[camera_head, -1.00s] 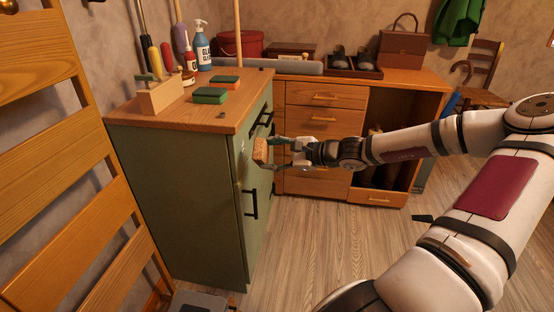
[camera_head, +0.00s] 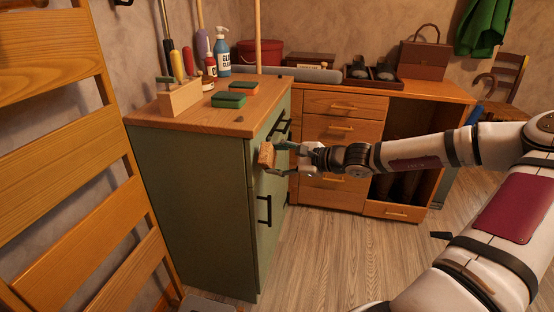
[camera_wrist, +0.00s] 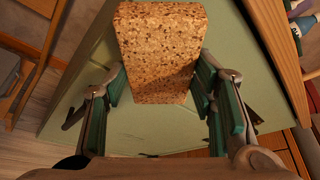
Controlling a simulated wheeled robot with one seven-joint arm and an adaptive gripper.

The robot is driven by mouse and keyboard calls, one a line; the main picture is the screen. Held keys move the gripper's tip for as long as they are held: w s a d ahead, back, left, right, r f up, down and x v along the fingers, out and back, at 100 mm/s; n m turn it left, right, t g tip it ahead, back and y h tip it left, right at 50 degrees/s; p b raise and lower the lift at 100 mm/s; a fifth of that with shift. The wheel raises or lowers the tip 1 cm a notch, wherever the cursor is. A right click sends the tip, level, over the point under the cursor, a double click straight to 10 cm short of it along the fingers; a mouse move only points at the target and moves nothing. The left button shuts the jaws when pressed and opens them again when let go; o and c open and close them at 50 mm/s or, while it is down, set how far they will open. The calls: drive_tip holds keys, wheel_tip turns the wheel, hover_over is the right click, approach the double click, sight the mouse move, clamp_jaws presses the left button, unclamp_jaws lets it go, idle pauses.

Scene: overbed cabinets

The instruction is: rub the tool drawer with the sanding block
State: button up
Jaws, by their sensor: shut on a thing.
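The sanding block, a speckled cork-brown block (camera_wrist: 160,48), is held between the green-padded fingers of my gripper (camera_wrist: 165,105). In the head view the block (camera_head: 266,155) is at the front face of the green cabinet (camera_head: 195,205), near its upper part. My gripper (camera_head: 280,158) is shut on it. The tool drawer looks to be the upper drawer (camera_head: 278,125) of this cabinet, with a dark handle; my gripper and the block partly cover the front there. I cannot tell whether the block touches the drawer.
A dark door handle (camera_head: 265,210) juts out below. A wooden desk (camera_head: 343,104) stands behind; a wooden ladder-like frame (camera_head: 70,130) is at left.

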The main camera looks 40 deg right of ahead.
sight(276, 152)
drive_tip(key=shift+w+a+b, duration=0.55)
drive_tip(key=shift+w+b, duration=0.2)
drive_tip(key=shift+b, duration=0.1)
idle(0.3)
drive_tip(key=shift+w+d+r+p, duration=0.1)
drive_tip(key=shift+w+d+p, duration=0.2)
drive_tip(key=shift+d+p, duration=0.15)
drive_tip(key=shift+w+d+p, duration=0.45)
drive_tip(key=shift+d+p, duration=0.1)
drive_tip(key=shift+d, duration=0.05)
drive_tip(key=shift+w+d+p, duration=0.4)
drive_tip(key=shift+d+p, duration=0.15)
drive_tip(key=shift+d, duration=0.15)
drive_tip(key=shift+s+a+b, duration=0.25)
drive_tip(key=shift+b, duration=0.1)
drive_tip(key=shift+c, duration=0.5)
drive_tip(key=shift+s+a+f+b, duration=0.2)
drive_tip(key=shift+s+a+b, duration=0.4)
drive_tip(key=shift+a+b, duration=0.25)
drive_tip(key=shift+s+a+r+b, duration=0.1)
drive_tip(key=shift+s+a+b, duration=0.25)
drive_tip(key=shift+a, duration=0.25)
